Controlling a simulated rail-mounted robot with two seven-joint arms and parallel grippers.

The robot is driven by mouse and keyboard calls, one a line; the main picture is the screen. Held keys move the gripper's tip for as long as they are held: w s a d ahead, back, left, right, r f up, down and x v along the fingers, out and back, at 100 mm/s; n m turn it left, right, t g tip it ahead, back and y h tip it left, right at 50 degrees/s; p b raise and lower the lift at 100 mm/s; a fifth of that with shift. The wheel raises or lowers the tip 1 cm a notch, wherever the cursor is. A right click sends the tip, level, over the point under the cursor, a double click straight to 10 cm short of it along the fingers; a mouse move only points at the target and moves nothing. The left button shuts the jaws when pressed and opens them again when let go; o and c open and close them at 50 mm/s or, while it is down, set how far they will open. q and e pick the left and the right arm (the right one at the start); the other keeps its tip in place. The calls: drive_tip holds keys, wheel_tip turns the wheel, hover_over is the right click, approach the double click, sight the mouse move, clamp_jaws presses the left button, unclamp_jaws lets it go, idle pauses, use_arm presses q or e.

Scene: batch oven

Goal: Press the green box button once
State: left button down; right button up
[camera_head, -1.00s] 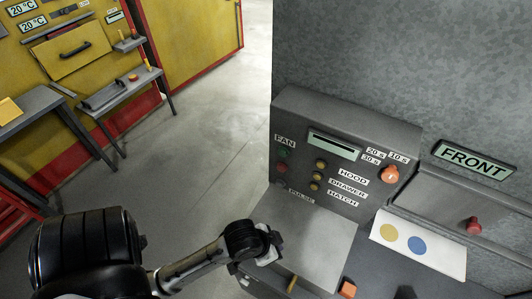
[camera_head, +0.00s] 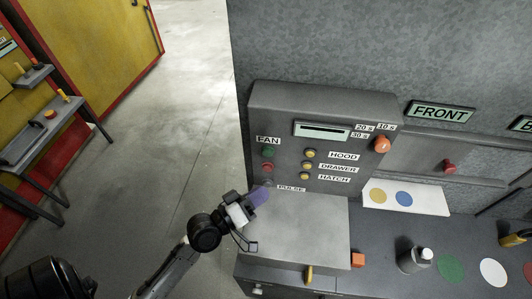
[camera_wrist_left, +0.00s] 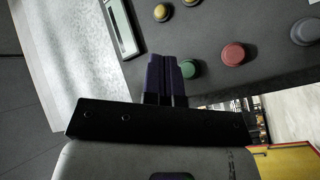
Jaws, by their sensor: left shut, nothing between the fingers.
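The green button (camera_head: 269,152) is on the left of the grey control box (camera_head: 375,178), under the FAN label, above a red button (camera_head: 267,168). It also shows in the left wrist view (camera_wrist_left: 190,69), just right of the fingertips. My left gripper (camera_head: 262,192) is shut and empty, with its purple fingers pointing at the box's lower left, below the green button in the head view. In the left wrist view its shut fingers (camera_wrist_left: 164,70) point up at the panel; whether they touch it I cannot tell. My right gripper is not in view.
Yellow buttons (camera_head: 309,154) and an orange knob (camera_head: 382,145) are on the same panel. A grey shelf (camera_head: 300,228) lies below it. An orange cube (camera_head: 358,260) and a grey cylindrical object (camera_head: 415,260) stand to the right. Open floor lies left of the box.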

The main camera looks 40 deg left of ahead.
sight(268, 152)
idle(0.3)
use_arm(q)
drive_tip(key=w+a+b, duration=0.1)
drive_tip(key=w+a, duration=0.4)
drive_tip(key=w, duration=0.2)
drive_tip(key=shift+w+b, duration=0.15)
drive_tip(key=shift+b, duration=0.2)
idle(0.9)
idle(0.7)
drive_tip(key=shift+w, duration=0.15)
idle(0.6)
drive_tip(key=shift+w+a, duration=0.2)
